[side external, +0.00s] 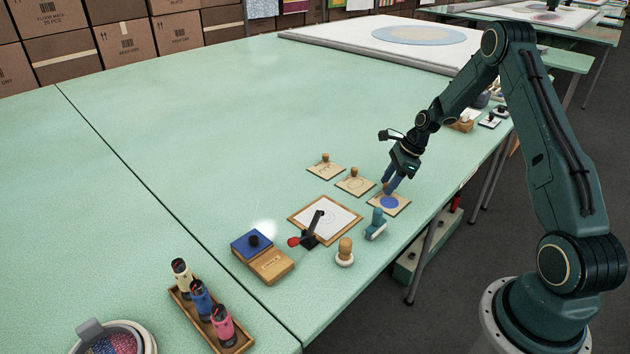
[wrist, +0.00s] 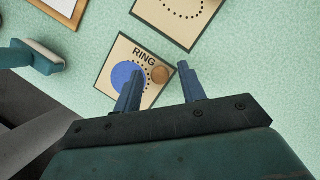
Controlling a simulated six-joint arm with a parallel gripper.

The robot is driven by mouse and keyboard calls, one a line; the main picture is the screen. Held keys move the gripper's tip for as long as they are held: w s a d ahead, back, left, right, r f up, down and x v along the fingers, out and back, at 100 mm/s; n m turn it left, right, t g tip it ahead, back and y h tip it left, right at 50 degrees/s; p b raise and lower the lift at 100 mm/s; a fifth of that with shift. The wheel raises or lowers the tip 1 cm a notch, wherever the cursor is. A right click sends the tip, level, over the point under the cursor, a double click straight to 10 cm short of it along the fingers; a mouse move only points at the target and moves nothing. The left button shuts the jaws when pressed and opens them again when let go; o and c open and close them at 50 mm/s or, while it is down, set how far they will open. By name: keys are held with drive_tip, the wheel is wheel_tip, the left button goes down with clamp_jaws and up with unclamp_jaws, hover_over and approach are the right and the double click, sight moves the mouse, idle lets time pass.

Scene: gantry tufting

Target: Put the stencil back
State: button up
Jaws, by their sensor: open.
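The stencil (wrist: 119,60) is a tan square plate marked RING, with a ring of black dots, a blue disc and a wooden knob (wrist: 160,75). It lies flat on the green table and also shows in the side view (side external: 402,205), partly covered by my gripper there. My gripper (wrist: 161,73) is open, its two blue fingers over the stencil. In the wrist view the knob shows between the fingertips; I cannot tell whether they touch it. Two similar tan stencils with knobs lie in a row beyond it, a middle one (side external: 347,187) and a far one (side external: 318,173).
A wood-framed white board (side external: 340,215) with a black, red-ended tool on it lies left of the stencil. A blue-handled stamp (side external: 375,226) and a wooden-knobbed stamp (side external: 344,254) stand nearby. A blue-topped ink box (side external: 272,265) and a bottle tray (side external: 237,346) are farther left.

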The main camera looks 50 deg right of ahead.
drive_tip(key=v, duration=1.2)
drive_tip(key=shift+a+r, duration=0.1)
drive_tip(key=shift+r, duration=0.1)
idle(0.3)
drive_tip(key=s+a+r+n+h, duration=0.1)
drive_tip(key=s+a+r+n, duration=0.2)
drive_tip(key=a+r+n, duration=0.5)
drive_tip(key=s+a+r+n+h, duration=0.1)
drive_tip(key=s+a+r+n, duration=0.2)
drive_tip(key=a+r+n, duration=0.6)
drive_tip(key=s+a+n+t, duration=0.1)
drive_tip(key=s+a+n, duration=0.4)
drive_tip(key=s, duration=0.3)
drive_tip(key=s+a+r+n+t+h, duration=0.1)
drive_tip(key=s+a+n, duration=0.4)
drive_tip(key=s, duration=0.4)
drive_tip(key=shift+a+r, duration=0.25)
drive_tip(key=shift+a, duration=0.3)
